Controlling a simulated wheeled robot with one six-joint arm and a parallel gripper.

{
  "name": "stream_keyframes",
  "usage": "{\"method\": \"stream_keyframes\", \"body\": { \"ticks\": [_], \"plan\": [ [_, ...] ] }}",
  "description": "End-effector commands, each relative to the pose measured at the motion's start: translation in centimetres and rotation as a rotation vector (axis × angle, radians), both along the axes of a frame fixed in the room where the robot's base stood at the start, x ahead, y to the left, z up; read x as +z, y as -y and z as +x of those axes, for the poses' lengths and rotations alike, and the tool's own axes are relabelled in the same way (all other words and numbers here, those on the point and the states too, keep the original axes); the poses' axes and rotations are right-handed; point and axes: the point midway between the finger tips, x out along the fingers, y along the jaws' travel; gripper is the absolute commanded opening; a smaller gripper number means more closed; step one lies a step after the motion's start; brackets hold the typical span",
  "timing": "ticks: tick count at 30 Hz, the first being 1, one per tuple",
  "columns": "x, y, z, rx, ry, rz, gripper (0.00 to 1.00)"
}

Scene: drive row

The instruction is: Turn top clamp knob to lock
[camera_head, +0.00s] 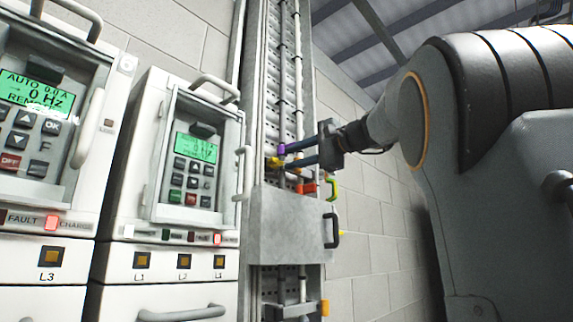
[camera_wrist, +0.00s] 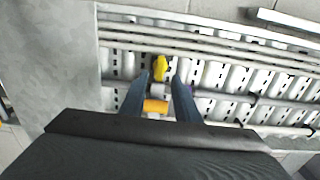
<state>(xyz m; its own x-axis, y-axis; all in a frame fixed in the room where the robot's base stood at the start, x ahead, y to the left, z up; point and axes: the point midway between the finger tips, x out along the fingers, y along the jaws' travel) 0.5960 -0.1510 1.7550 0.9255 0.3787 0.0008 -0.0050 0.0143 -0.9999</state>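A small yellow knob (camera_wrist: 160,67) shows just beyond and between my fingertips in the wrist view. A yellow piece (camera_head: 274,163) sits at my fingertips in the head view. I cannot tell for certain which coloured part is the top clamp knob. My gripper (camera_head: 284,158) reaches left to the cable tray; its two blue fingers also show in the wrist view (camera_wrist: 161,80). They stand apart, with a visible gap on each side of the yellow knob. An orange piece (camera_wrist: 155,106) shows between the fingers, nearer the palm. A purple part (camera_head: 282,149) is beside the upper finger.
A vertical perforated cable tray (camera_head: 255,100) carries grey conduits. A grey metal box (camera_head: 288,225) is below my fingers. Red (camera_head: 308,188) and green (camera_head: 332,190) parts sit at the tray's right side. Drive cabinets (camera_head: 120,225) with projecting handles stand to the left.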

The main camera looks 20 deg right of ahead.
Motion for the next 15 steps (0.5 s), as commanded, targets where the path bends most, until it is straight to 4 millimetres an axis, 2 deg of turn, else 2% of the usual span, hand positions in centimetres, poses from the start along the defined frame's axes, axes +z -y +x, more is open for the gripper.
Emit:
{"method": "stream_keyframes", "body": {
  "ticks": [6,15],
  "plan": [
    [-0.2,1.3,-3.0,-0.003,0.0,0.0,0.29],
    [-0.1,1.6,-4.0,0.0,-0.001,0.001,0.29]
  ]
}}
